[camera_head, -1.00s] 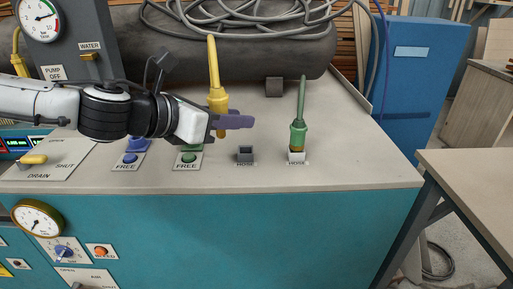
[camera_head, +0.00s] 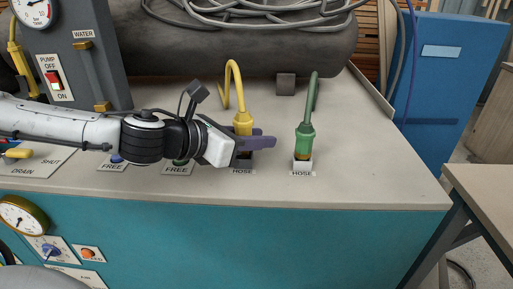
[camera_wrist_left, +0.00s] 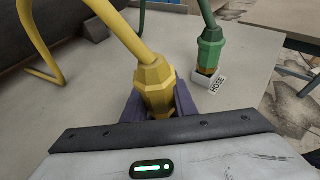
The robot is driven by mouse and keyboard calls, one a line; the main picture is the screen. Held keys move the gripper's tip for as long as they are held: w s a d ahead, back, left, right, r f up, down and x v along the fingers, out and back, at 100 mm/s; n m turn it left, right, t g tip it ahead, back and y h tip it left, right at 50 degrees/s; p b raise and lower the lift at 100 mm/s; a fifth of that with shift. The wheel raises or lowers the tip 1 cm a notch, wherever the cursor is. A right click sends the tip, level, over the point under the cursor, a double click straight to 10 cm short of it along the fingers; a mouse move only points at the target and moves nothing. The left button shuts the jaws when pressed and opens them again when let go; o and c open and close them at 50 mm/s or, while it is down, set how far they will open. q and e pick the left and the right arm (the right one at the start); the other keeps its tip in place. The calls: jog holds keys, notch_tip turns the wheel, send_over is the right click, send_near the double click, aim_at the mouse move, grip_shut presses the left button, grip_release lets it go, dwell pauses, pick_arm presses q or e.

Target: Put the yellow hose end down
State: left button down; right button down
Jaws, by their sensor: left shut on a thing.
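The yellow hose end (camera_head: 243,122) stands upright in my left gripper (camera_head: 258,143), whose purple fingers close around its lower part. Its hose arches up and back to the left. The left wrist view shows the yellow hose end (camera_wrist_left: 153,85) between the fingers. Just below the fingers is a dark holder (camera_head: 242,165) with a HOSE label, partly hidden by the gripper. Whether the hose end's tip is inside it or just above it I cannot tell. The green hose end (camera_head: 304,138) stands in a white holder (camera_head: 302,165) to the right. My right gripper is not in view.
A grey panel (camera_head: 75,60) with a gauge and switch stands at the left. FREE labels (camera_head: 177,169) lie left of the dark holder. A large dark cylinder with grey coiled hose (camera_head: 255,20) lies behind. The worktop (camera_head: 375,170) is clear at the right.

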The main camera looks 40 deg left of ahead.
pick_arm(q)
jog(key=shift+f, duration=0.9)
jog(key=shift+r, duration=0.1)
jog(key=shift+f+b, duration=0.3)
jog(key=shift+b, duration=0.1)
jog(key=c, duration=1.5)
grip_release()
jog(key=shift+o, duration=0.2)
